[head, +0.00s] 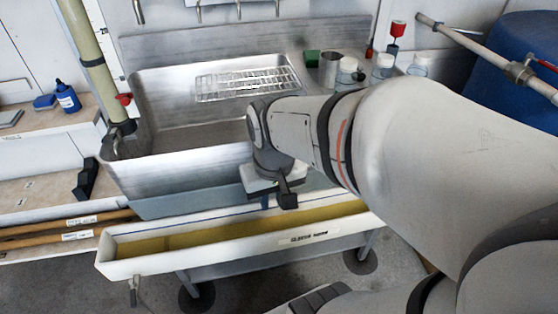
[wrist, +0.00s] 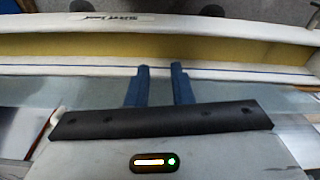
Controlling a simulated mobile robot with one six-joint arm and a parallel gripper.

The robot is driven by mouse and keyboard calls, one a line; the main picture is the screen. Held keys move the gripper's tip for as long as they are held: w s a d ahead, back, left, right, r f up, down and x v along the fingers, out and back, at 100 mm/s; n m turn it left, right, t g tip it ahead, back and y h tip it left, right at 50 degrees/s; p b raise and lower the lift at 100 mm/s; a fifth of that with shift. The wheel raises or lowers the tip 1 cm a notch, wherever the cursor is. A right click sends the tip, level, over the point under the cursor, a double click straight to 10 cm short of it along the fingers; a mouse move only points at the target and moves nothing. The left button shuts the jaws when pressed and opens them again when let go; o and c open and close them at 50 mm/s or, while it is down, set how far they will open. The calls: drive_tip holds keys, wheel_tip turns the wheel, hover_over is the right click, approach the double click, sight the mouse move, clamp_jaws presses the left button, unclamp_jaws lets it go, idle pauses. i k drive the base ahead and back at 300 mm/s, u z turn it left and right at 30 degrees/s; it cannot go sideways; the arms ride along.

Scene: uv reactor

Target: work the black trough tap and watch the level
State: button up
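The long white trough (head: 215,248) lies in front of the steel sink and holds yellowish liquid (head: 180,242). A blue line runs along its inner back wall, above the liquid. The trough also shows in the wrist view (wrist: 225,22). A small dull metal tap (head: 133,290) hangs under its left end; no black handle can be made out on it. My gripper (head: 287,197) is above the trough's back rim, right of its middle and far from that tap. In the wrist view my gripper's two blue fingers (wrist: 159,75) are apart with nothing between them.
The steel sink (head: 185,138) holds a wire rack (head: 247,83). A pipe with a red handle (head: 123,98) stands at its left. A black angular object (head: 87,180) is by the left shelf. Jars (head: 383,66) stand at the right. Floor is clear at front left.

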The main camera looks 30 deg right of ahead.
sight(133, 292)
drive_tip(key=u, duration=0.95)
drive_tip(key=k, duration=0.5)
drive_tip(key=u, duration=0.4)
drive_tip(key=i, duration=0.5)
